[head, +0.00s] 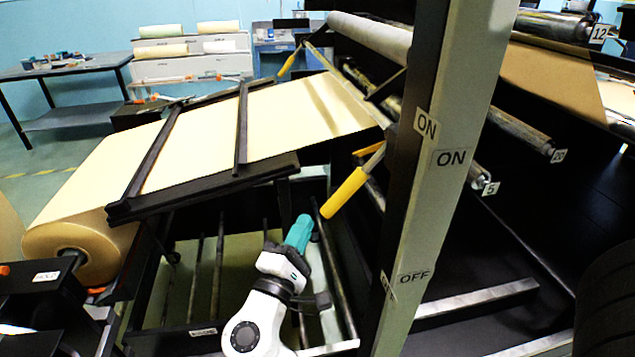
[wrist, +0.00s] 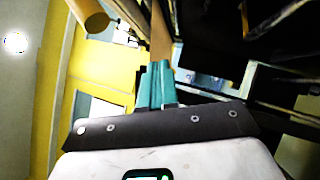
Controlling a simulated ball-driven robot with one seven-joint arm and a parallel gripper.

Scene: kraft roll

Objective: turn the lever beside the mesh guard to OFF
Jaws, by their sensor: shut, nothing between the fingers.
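A lever with a yellow grip (head: 345,193) and a metal shaft slants down and left from near the pale post (head: 440,110). The post carries ON labels (head: 451,158) high up and OFF labels (head: 414,277) lower down. The lever's shaft end is near the height of the ON labels. My gripper (head: 304,222), with teal fingers, is shut and empty, just left of and below the grip's lower end, seemingly apart from it. In the wrist view the teal fingers (wrist: 155,84) are together, and an orange-yellow cylinder (wrist: 90,15), probably the grip, is at upper left. I cannot make out a mesh guard.
A second yellow-gripped lever (head: 291,62) is farther back. A sloping kraft web (head: 280,118) with black bars (head: 205,188) lies above and left of my arm, fed by a large roll (head: 85,245). Rails and rods (head: 218,270) surround my arm below.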

